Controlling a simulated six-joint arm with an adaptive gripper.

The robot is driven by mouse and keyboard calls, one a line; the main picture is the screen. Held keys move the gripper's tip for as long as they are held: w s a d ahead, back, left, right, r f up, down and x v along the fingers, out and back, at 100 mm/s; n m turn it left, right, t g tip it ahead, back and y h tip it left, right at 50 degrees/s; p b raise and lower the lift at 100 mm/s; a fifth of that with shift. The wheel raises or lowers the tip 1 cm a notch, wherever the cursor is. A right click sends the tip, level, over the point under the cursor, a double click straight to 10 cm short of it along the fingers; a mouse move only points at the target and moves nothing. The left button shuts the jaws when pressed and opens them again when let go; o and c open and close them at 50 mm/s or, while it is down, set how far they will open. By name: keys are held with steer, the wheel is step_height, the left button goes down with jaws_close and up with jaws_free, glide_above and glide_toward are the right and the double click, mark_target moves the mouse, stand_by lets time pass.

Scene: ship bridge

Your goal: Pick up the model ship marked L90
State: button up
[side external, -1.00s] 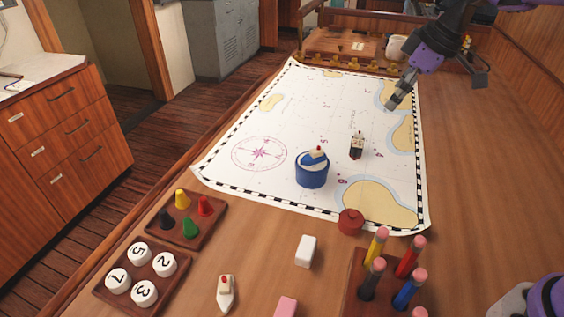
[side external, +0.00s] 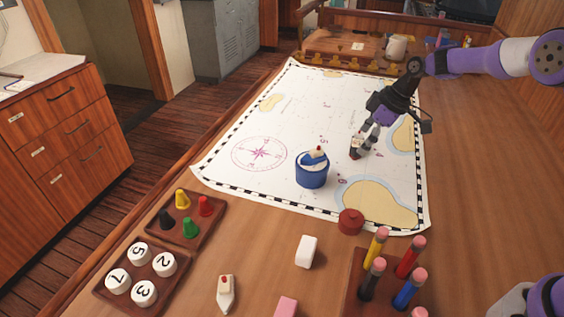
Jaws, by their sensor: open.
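A small dark-hulled model ship (side external: 355,150) stands on the sea chart, right of the blue cup. My gripper (side external: 364,140) is open at this ship, its fingers close over it and partly hiding it. I cannot tell whether they touch it. A white model ship (side external: 226,293) with a red top lies on the wooden table at the front. Another small ship-like piece (side external: 314,156) sits in the blue cup (side external: 312,174). No L90 mark is readable on any of them.
The chart (side external: 230,125) covers the middle of the table. Near the front are a red lidded pot (side external: 350,221), a white block (side external: 306,250), a pencil holder (side external: 356,284), a tray of coloured pegs (side external: 172,230) and a tray of numbered discs (side external: 125,300).

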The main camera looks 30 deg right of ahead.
steer(key=shift+x, duration=0.75)
steer(key=c, duration=1)
steer(key=shift+c, duration=0.2)
